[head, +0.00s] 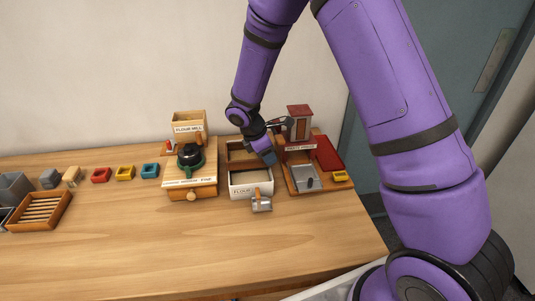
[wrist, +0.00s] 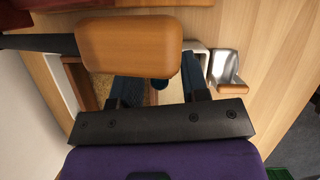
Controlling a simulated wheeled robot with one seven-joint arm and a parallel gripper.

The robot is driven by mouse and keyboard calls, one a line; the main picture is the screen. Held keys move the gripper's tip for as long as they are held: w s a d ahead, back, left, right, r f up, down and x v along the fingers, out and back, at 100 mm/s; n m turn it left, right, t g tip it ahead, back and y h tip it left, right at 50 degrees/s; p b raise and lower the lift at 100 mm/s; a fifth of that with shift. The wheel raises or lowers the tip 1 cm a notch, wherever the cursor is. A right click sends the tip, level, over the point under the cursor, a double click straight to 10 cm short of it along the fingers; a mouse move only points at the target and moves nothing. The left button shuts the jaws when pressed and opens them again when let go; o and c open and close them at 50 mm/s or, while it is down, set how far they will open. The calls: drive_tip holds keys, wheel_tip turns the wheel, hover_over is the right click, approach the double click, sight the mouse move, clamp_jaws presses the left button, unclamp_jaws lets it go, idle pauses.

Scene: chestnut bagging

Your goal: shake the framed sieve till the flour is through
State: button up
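A white box with a FLOUR label (head: 250,190) stands near the table's middle. A wooden-framed tray or sieve (head: 236,150) is just behind it; I cannot tell how much flour lies in it. My gripper (head: 269,157) hangs low at the right side of the frame and box. In the wrist view its two dark blue fingers (wrist: 163,90) are well apart, with a pale surface showing between them.
A metal scoop (head: 262,204) lies in front of the box. The front table is clear.

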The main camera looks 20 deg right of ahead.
clamp_jaws()
drive_tip(key=shift+w+d, duration=0.25)
drive_tip(key=shift+w, duration=1.05)
drive_tip(key=shift+o, duration=0.3)
unclamp_jaws()
drive_tip(key=shift+r, duration=0.1)
drive_tip(key=v, duration=1)
drive_tip(key=shift+r, duration=0.3)
drive_tip(key=shift+s+a, duration=0.1)
